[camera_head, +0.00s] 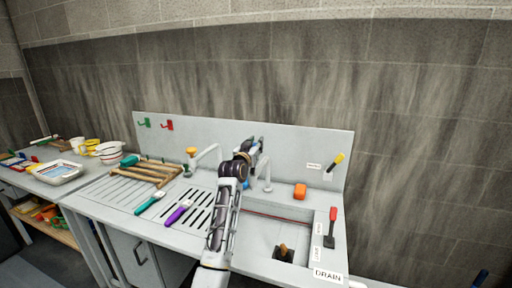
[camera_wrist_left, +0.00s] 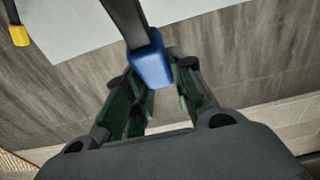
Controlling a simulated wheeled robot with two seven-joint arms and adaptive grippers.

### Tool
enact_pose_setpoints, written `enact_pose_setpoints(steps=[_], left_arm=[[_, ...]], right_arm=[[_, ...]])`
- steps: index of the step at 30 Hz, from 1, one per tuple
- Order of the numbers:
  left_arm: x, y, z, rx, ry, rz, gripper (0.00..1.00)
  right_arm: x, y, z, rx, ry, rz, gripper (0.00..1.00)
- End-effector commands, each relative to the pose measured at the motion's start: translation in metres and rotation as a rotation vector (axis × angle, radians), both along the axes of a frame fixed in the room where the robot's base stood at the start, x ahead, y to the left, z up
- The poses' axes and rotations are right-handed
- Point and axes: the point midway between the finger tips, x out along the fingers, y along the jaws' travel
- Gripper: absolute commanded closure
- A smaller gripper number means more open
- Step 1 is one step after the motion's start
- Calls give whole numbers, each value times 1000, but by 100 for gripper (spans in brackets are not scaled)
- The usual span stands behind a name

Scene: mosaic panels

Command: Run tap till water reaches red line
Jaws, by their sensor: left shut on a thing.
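My left gripper (camera_head: 255,143) is in front of the back panel, behind the tap spout (camera_head: 266,173). In the left wrist view, its fingers close around the blue end (camera_wrist_left: 151,67) of a dark lever. That lever is mostly hidden by my arm in the head view. The sink basin (camera_head: 262,236) lies to the right of my arm, with a red line (camera_head: 278,214) along its inner back wall. A dark plug-like piece with a brown knob (camera_head: 283,249) stands on its floor. I cannot tell a water level. My right gripper is not in view.
Brushes and a wooden rack (camera_head: 150,172) occupy the left counter.

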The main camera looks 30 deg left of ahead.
Motion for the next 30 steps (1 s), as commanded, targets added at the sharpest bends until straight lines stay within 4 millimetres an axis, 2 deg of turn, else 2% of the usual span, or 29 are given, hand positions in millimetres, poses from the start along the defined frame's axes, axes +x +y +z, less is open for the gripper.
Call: enact_pose_setpoints(steps=[11,21,30], left_arm=[[-11,-2,2,27,-101,2,100],[-20,-4,5,47,-187,1,100],[-28,-6,6,65,-260,2,100]], right_arm=[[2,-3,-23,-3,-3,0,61],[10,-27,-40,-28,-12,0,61],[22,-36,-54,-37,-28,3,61]])
